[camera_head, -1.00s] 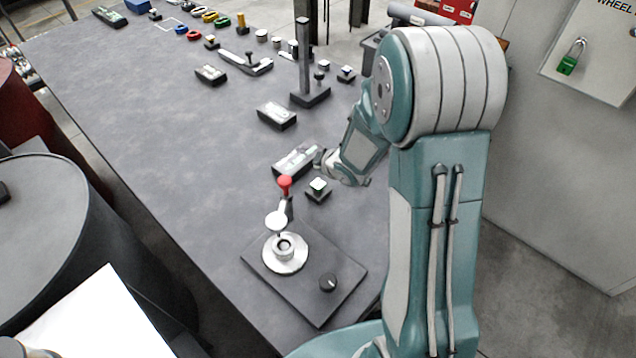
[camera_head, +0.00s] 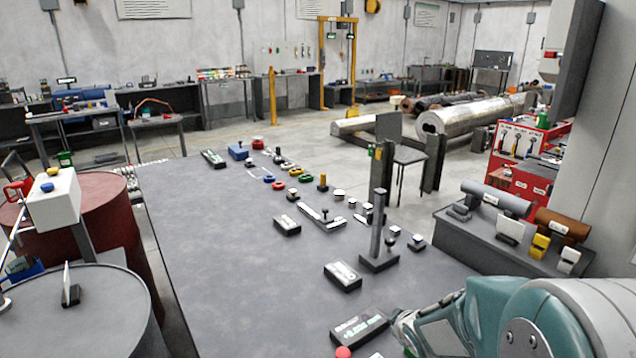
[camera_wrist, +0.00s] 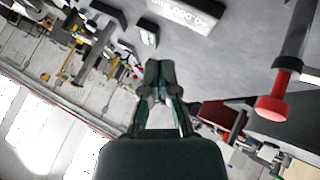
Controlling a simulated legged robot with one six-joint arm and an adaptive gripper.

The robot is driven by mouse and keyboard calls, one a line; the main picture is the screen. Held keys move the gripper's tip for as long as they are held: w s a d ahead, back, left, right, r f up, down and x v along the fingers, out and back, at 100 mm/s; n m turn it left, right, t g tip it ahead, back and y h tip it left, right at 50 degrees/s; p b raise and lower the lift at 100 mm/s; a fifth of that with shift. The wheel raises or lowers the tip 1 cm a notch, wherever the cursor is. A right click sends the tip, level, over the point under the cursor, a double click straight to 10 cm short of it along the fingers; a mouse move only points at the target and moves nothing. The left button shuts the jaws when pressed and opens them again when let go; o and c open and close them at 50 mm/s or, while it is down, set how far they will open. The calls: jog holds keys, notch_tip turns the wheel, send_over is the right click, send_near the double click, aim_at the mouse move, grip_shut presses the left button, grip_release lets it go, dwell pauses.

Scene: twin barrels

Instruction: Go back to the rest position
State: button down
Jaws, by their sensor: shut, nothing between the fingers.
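My gripper (camera_wrist: 157,82) shows in the wrist view with its fingers together and nothing between them. In the head view my teal arm (camera_head: 500,318) is at the bottom right, with its wrist end beside a digital display block (camera_head: 361,326) on the dark table. The fingers are not clear there. In the wrist view a red-tipped lever (camera_wrist: 275,104) stands to the right of the gripper, apart from it. In the head view the red knob (camera_head: 343,352) of this lever is just inside the bottom edge.
The long dark table (camera_head: 215,250) holds several small blocks and an upright post (camera_head: 378,228). A dark barrel (camera_head: 75,310) and a red barrel (camera_head: 105,215) stand at the left. A grey bench (camera_head: 500,245) is at the right. The table's left part is clear.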

jog(key=s+r+m+g+h, duration=0.15)
jog(key=s+r+m, duration=0.35)
jog(key=s+r, duration=0.55)
jog(key=s+a+r+m+g, duration=0.1)
jog(key=s+r+m, duration=0.1)
jog(key=s, duration=0.5)
jog(key=s+a+r+m+y, duration=0.1)
jog(key=s+r+m, duration=0.1)
jog(key=s, duration=0.5)
jog(key=shift+s+a+r+g, duration=0.3)
jog(key=shift+a+r+g, duration=0.05)
dwell(0.5)
